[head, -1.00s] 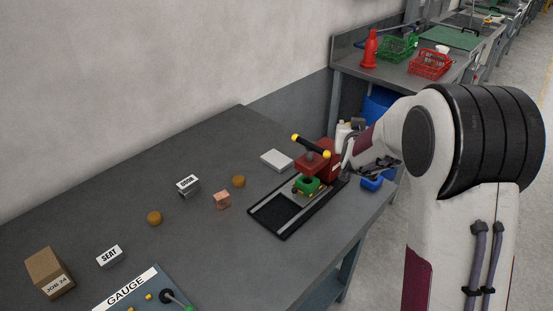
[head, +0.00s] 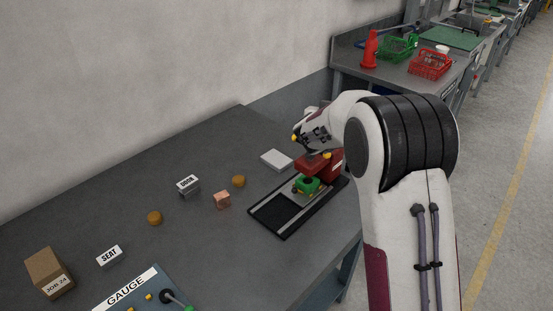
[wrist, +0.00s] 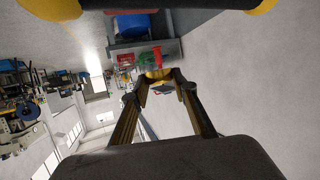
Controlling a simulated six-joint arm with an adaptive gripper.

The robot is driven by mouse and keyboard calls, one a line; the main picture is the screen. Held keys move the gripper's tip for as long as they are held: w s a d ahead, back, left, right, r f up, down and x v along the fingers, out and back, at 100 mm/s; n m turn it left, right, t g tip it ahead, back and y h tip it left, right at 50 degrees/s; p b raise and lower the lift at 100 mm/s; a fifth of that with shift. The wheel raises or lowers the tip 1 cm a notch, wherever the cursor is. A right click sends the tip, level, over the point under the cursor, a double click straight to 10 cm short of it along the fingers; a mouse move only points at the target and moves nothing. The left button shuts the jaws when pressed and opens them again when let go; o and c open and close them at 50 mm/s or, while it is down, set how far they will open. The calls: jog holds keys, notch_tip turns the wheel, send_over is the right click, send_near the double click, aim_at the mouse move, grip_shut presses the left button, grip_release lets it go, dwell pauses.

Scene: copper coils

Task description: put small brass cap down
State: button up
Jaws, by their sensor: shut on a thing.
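My gripper (wrist: 158,84) is shut on the small brass cap (wrist: 157,74), which shows as a yellow piece between the two fingertips in the wrist view. In the head view my wrist is raised beside and over the red hand press (head: 334,162); the fingertips and the cap cannot be made out there. The press has a green fixture (head: 306,184) in front of it. Its yellow handle knobs loom close at the top of the wrist view.
A black tray (head: 278,216) lies in front of the press. A white pad (head: 277,160), two brass-coloured discs (head: 238,181), a copper block (head: 222,199), and labelled blocks DOOR (head: 188,185) and SEAT (head: 110,256) stand leftward. The bench between them is bare.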

jog(key=w+a+f+m+h, duration=0.1)
jog(key=a+f, duration=0.1)
jog(key=a, duration=0.4)
jog(key=w+a+f+g+h, duration=0.1)
jog(key=w+a+f, duration=0.1)
jog(key=a, duration=0.4)
jog(key=shift+w+f+m, duration=0.15)
jog(key=shift+f+m, duration=0.15)
jog(key=shift+m, duration=0.1)
jog(key=a+f, duration=0.1)
jog(key=f, duration=0.1)
jog(key=a+f, duration=0.1)
jog(key=f, duration=0.1)
jog(key=shift+a, duration=0.1)
jog(key=shift+a+f, duration=0.15)
jog(key=shift+f, duration=0.4)
send_over(281, 165)
jog(key=shift+w+f, duration=0.15)
jog(key=shift+f, duration=3)
jog(key=shift+f, duration=1.85)
